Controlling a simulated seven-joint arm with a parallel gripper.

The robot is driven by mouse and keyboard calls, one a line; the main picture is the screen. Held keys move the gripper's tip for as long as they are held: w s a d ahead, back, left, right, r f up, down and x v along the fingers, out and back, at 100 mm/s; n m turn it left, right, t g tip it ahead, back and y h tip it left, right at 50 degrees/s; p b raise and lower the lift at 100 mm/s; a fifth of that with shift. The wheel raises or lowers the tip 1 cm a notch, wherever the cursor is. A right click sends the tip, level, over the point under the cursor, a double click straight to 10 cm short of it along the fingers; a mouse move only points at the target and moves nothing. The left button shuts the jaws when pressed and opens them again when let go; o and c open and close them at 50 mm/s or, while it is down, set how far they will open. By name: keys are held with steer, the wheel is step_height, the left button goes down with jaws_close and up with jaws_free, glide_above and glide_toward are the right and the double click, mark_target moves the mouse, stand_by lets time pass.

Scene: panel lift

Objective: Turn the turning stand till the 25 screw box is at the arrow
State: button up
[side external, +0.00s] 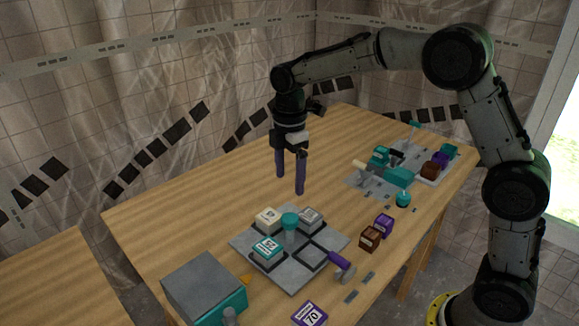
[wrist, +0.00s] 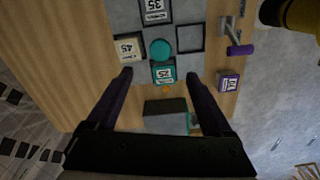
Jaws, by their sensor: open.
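The turning stand (side external: 292,277) is a grey square plate on the wooden table with a teal knob (side external: 290,222) at its middle; it also shows in the wrist view (wrist: 190,62). The teal 25 screw box (wrist: 163,74) sits on the stand's side facing the small orange arrow (wrist: 166,90), in line with it; both show in the side view, box (side external: 268,252) and arrow (side external: 246,279). A cream 45 box (wrist: 128,48) and a grey 35 box (wrist: 156,12) fill other places. One place is empty. My gripper (side external: 290,184) is open and empty above the stand.
A lever with a purple handle (side external: 339,260) stands beside the plate. A grey-topped teal case (side external: 205,285) is at the front left. A purple 70 box (side external: 310,314), a brown box (side external: 370,238) and another purple box (side external: 383,224) lie nearby. A cluttered fixture panel is farther back right.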

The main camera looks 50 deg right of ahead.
steer(key=shift+r, duration=1.15)
steer(key=s+d+r+m+t, duration=0.2)
steer(key=s+r+m+t, duration=0.15)
steer(key=s+r, duration=0.95)
steer(key=s+f+m+t, duration=0.1)
steer(key=s+f+m, duration=0.3)
steer(key=s+m, duration=0.2)
steer(key=s+d+f+m+t, duration=0.1)
steer(key=s+f+m, duration=0.4)
steer(key=s, duration=0.4)
steer(key=shift+s+f+m, duration=0.2)
steer(key=shift+s+m, duration=0.1)
steer(key=shift+m, duration=0.15)
